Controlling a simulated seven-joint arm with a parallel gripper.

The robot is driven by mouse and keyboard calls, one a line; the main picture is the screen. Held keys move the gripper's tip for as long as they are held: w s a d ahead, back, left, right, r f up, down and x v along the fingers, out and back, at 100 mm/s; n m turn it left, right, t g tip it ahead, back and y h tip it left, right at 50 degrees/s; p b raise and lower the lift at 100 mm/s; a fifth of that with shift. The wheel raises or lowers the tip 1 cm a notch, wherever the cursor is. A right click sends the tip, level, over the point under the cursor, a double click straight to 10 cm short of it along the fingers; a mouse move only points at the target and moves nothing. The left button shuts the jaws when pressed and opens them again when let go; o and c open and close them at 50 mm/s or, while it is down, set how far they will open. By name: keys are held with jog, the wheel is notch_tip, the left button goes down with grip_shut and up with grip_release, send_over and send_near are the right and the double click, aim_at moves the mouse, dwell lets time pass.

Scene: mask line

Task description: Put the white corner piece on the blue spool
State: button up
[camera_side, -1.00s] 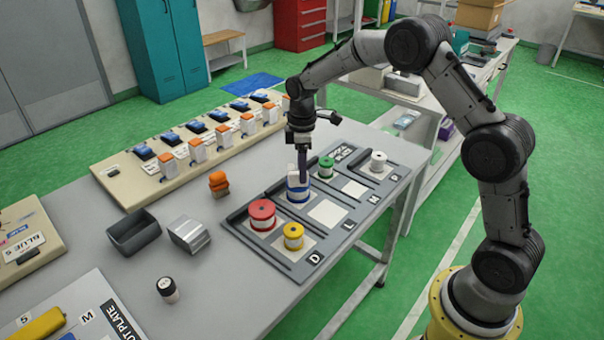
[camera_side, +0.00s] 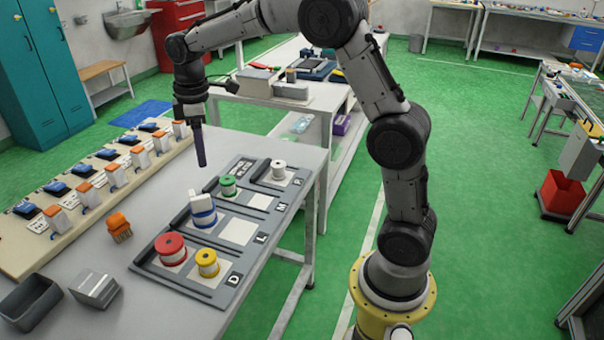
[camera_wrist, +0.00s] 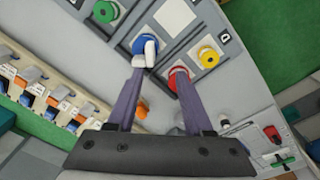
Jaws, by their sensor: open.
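The blue spool (camera_side: 205,219) stands upright in the grey sorting tray (camera_side: 237,262), behind the red and yellow spools. The white corner piece (camera_side: 200,202) sits on top of it. In the wrist view the corner piece (camera_wrist: 149,53) lies over part of the blue spool's round top (camera_wrist: 142,42), toward one edge. My gripper (camera_side: 201,163) points down above them, clear of both. In the wrist view its two fingers (camera_wrist: 157,73) are apart with nothing between them. The exact contact under the corner piece is hidden.
The tray also holds red (camera_side: 171,247), yellow (camera_side: 207,262), green (camera_side: 228,185) and white (camera_side: 279,169) spools. An orange brush-like item (camera_side: 119,227), a grey bin (camera_side: 30,302) and a metal block (camera_side: 95,287) stand left. A beige rack (camera_side: 60,228) runs along the far side.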

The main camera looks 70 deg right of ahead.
jog(key=s+a+r+m+t, duration=0.2)
jog(key=s+r+m, duration=0.1)
jog(key=s, duration=0.8)
jog(key=s+a+r+m+t, duration=0.15)
jog(key=s+r, duration=0.25)
jog(key=s, duration=0.6)
jog(key=s+a+f+m+t, duration=0.1)
jog(key=s+f+m, duration=0.2)
jog(key=s, duration=0.4)
jog(key=shift+s+a+f, duration=0.2)
jog(key=shift+s+f, duration=0.15)
jog(key=shift+f, duration=0.05)
